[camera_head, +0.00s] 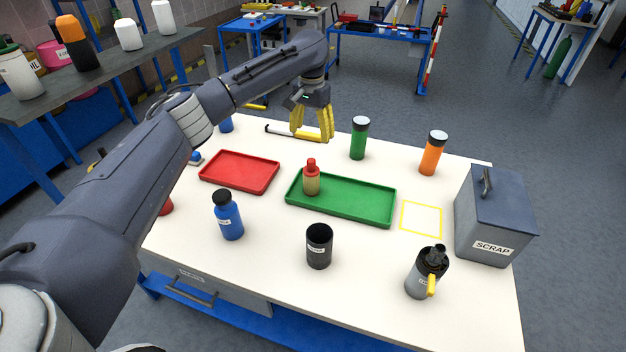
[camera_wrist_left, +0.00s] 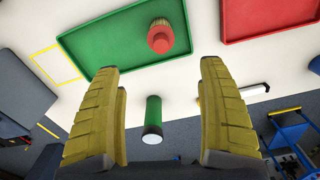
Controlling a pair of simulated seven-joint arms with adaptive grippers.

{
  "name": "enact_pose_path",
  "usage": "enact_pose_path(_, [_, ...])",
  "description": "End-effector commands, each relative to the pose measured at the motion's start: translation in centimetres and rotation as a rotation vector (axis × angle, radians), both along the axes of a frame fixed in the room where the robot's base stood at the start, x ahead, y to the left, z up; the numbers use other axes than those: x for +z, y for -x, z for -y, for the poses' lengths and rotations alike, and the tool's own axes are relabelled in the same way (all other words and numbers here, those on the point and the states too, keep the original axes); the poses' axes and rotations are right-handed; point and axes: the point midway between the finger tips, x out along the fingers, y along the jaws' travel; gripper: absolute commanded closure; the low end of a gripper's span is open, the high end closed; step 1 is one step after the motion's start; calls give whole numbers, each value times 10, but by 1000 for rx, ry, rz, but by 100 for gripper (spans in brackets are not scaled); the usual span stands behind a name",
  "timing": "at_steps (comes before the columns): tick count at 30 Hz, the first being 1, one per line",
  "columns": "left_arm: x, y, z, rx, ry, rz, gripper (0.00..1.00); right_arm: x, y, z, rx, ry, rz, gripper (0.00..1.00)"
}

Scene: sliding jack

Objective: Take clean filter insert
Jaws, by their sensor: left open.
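The filter insert (camera_head: 312,179), with a red top and a tan ribbed body, stands upright towards the left end of the green tray (camera_head: 362,208). In the left wrist view the insert (camera_wrist_left: 161,38) shows its red end with the tan ribs beyond, near the top middle on the green tray (camera_wrist_left: 110,45). My left gripper (camera_head: 313,138) is above the back of the table, behind the insert and apart from it. Its yellow fingers are spread with nothing between them, as the left wrist view (camera_wrist_left: 160,68) also shows. My right gripper is not in view.
The red tray (camera_head: 240,183) is empty. A green bottle (camera_head: 359,142) and an orange bottle (camera_head: 432,156) stand behind. A blue bottle (camera_head: 228,218), black cup (camera_head: 319,250), grey canister (camera_head: 424,280) and scrap bin (camera_head: 497,225) stand nearer. A yellow-outlined square (camera_head: 421,218) is bare.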

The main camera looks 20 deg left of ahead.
Motion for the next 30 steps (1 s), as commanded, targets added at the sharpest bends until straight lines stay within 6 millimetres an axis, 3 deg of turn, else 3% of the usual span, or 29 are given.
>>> enact_pose_path(16, [-93, 2, 1, 0, 1, -6, 24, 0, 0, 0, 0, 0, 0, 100])
enact_pose_path(21, [-111, 1, 1, -1, 0, -4, 24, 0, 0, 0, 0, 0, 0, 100])
enact_pose_path(30, [-125, 1, 0, 0, -1, -4, 24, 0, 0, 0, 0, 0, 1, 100])
